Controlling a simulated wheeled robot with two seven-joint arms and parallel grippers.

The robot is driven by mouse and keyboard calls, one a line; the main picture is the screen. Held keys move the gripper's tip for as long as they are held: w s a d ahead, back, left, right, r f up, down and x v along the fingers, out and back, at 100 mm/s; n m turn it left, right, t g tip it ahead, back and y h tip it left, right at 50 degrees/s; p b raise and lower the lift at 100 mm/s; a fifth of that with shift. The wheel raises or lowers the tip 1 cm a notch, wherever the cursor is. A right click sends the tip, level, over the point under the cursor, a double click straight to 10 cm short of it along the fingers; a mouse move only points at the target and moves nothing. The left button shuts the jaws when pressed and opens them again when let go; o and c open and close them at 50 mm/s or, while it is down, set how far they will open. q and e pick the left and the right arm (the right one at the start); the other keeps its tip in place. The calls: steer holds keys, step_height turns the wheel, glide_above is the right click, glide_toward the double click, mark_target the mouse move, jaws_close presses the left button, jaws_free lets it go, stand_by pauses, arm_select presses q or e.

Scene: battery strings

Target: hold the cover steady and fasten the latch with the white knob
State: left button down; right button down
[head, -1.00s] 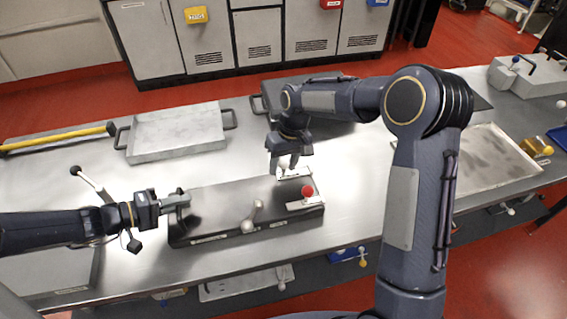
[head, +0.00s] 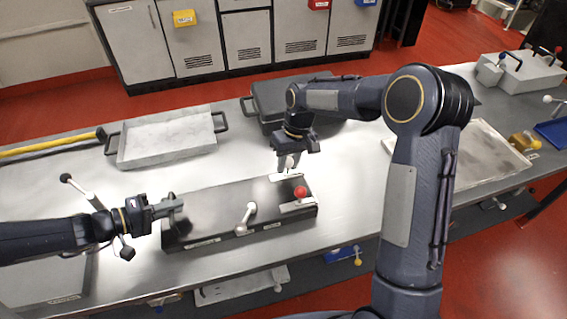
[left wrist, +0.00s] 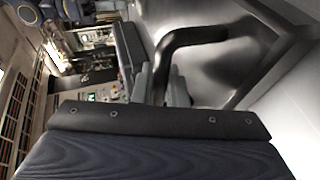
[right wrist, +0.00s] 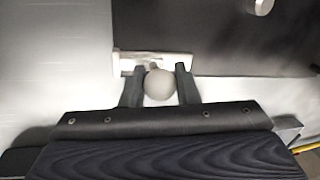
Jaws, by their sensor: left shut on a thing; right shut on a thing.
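The cover (head: 215,212) is a long dark box lid on the steel table. My left gripper (head: 174,203) is shut on the handle at its left end; the dark curved handle (left wrist: 190,45) shows between the fingers in the left wrist view. My right gripper (head: 290,158) points down at the cover's far right corner. In the right wrist view it is shut on a white knob (right wrist: 159,86), beside a pale latch plate (right wrist: 125,63) at the cover's edge. A red knob (head: 300,192) and a grey lever (head: 248,212) also sit on the cover.
A grey tray (head: 165,140) and a dark case (head: 270,100) stand behind the cover. A wide shallow tray (head: 470,150) lies to the right, beyond my right arm. A black-knobbed lever (head: 82,188) stands near my left arm. Bare table lies between cover and grey tray.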

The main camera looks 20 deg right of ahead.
arm_select(q)
steer(key=shift+s+a+f, duration=0.1)
steer(key=shift+s+f, duration=0.15)
steer(key=shift+f, duration=0.3)
arm_select(e)
steer(key=c, duration=1.1)
jaws_free()
steer(key=shift+d, duration=0.1)
steer(key=shift+f, duration=0.1)
arm_select(q)
steer(key=c, duration=1.4)
jaws_free()
steer(key=shift+w, duration=0.15)
steer(key=shift+o, duration=0.2)
steer(key=shift+r, duration=0.15)
arm_select(e)
step_height(320, 180, up, 12)
steer(key=d, duration=0.2)
steer(key=shift+w+d, duration=0.15)
steer(key=shift+w, duration=0.05)
arm_select(q)
steer(key=shift+w+r, duration=0.1)
